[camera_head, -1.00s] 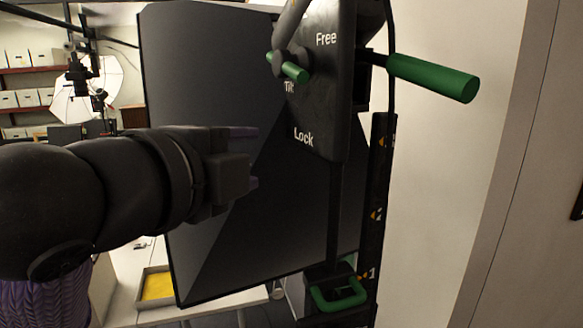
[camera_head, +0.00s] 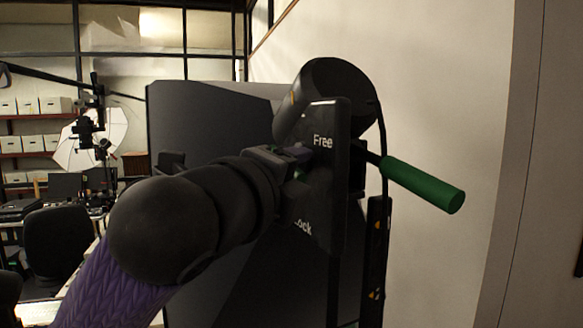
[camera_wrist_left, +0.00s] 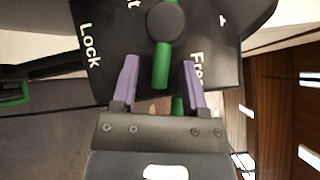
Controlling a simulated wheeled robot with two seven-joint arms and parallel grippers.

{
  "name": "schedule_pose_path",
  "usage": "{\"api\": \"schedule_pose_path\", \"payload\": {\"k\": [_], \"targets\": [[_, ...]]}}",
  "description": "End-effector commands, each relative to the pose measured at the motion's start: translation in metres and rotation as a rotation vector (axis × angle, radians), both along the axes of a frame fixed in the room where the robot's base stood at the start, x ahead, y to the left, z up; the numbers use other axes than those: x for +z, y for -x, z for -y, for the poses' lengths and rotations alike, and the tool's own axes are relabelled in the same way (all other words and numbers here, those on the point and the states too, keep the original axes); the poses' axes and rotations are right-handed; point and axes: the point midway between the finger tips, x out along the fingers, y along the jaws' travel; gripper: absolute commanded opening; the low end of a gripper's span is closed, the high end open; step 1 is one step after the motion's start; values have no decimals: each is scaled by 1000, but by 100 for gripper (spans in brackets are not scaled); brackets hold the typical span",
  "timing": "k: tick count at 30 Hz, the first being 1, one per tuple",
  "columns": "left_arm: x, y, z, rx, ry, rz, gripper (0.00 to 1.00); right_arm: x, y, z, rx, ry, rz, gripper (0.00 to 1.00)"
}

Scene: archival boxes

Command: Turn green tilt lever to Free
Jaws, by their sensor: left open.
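The green tilt lever (camera_wrist_left: 161,66) hangs from a round dark hub on the black plate (camera_wrist_left: 110,45), marked Lock and Free, in the left wrist view. It points between the two words. My left gripper (camera_wrist_left: 160,62) is open, with one purple finger on each side of the lever. A gap shows on both sides. In the head view, my left gripper (camera_head: 300,165) is in front of the plate (camera_head: 327,190) and covers most of the lever and part of the word Lock. My right gripper is not in view.
A green handle (camera_head: 425,185) sticks out to the right of the plate. A large dark panel (camera_head: 205,125) stands behind my left arm. A pale wall (camera_head: 450,100) is at the right. An office chair (camera_head: 55,245) and shelves with boxes are at the left.

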Motion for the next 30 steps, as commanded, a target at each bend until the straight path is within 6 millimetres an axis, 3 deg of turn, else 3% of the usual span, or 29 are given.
{"api": "schedule_pose_path", "payload": {"k": [2, 9, 17, 24, 30], "targets": [[0, 0, 0, 0, 0, 0, 53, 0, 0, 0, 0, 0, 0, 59], [0, 0, 0, 0, 1, 0, 2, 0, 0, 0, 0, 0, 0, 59], [1, 0, 0, 1, 8, -13, 0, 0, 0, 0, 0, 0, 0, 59], [14, 2, 0, 1, 123, -239, 0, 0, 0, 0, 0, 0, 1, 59], [14, 2, 0, 0, 131, -255, 0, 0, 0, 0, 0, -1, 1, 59]]}}
